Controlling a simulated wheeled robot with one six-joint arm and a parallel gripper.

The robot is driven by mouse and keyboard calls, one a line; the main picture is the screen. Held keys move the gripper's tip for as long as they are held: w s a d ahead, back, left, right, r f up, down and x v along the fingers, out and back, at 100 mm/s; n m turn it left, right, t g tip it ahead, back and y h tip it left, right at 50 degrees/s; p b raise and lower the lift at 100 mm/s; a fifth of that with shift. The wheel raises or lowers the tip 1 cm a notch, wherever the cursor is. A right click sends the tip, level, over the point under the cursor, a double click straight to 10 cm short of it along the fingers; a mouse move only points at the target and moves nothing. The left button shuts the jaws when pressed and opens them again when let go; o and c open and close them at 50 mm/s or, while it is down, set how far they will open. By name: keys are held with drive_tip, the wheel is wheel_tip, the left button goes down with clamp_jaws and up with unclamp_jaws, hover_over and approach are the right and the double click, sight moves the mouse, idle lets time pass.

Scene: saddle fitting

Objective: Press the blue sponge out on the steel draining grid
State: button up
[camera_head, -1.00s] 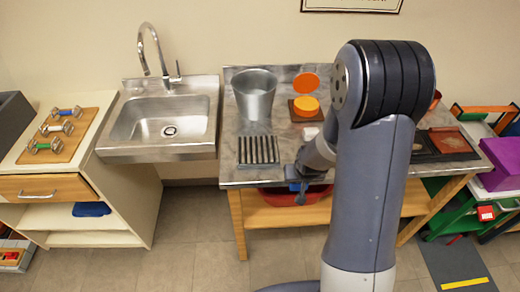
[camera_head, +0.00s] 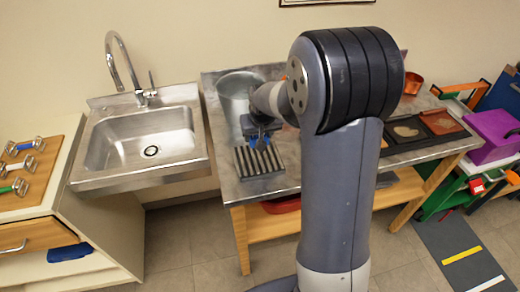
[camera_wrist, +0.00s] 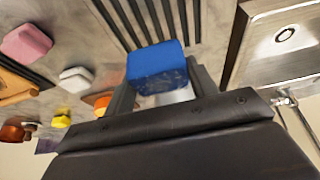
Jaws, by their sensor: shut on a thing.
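The blue sponge (camera_wrist: 157,66) is between the fingers of my gripper (camera_wrist: 165,85), which is shut on it. In the head view a little of the sponge (camera_head: 261,141) shows under my gripper (camera_head: 257,133), at the back end of the steel draining grid (camera_head: 257,163). The grid's dark parallel bars (camera_wrist: 150,18) show just beyond the sponge in the wrist view. I cannot tell whether the sponge touches the bars. The grid lies on the metal table top near its left front corner.
A metal bucket (camera_head: 236,92) stands behind the grid. A sink (camera_head: 140,138) is to the left. In the wrist view a pink block (camera_wrist: 26,42) and a white block (camera_wrist: 76,79) lie to the left. A blue cloth-like thing (camera_head: 69,252) lies on the left cabinet's shelf.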

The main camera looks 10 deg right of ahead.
sight(258, 155)
drive_tip(key=shift+w+a, duration=0.1)
drive_tip(key=shift+w, duration=0.05)
drive_tip(key=shift+f+b, duration=2)
drive_tip(key=shift+f, duration=0.85)
drive_tip(key=shift+f+b, duration=0.4)
drive_tip(key=shift+f, duration=0.1)
drive_tip(key=shift+s+f, duration=0.2)
drive_tip(key=shift+f, duration=0.05)
drive_tip(key=shift+w+r+p, duration=0.15)
drive_tip(key=shift+r+p, duration=2)
drive_tip(key=shift+r, duration=1.6)
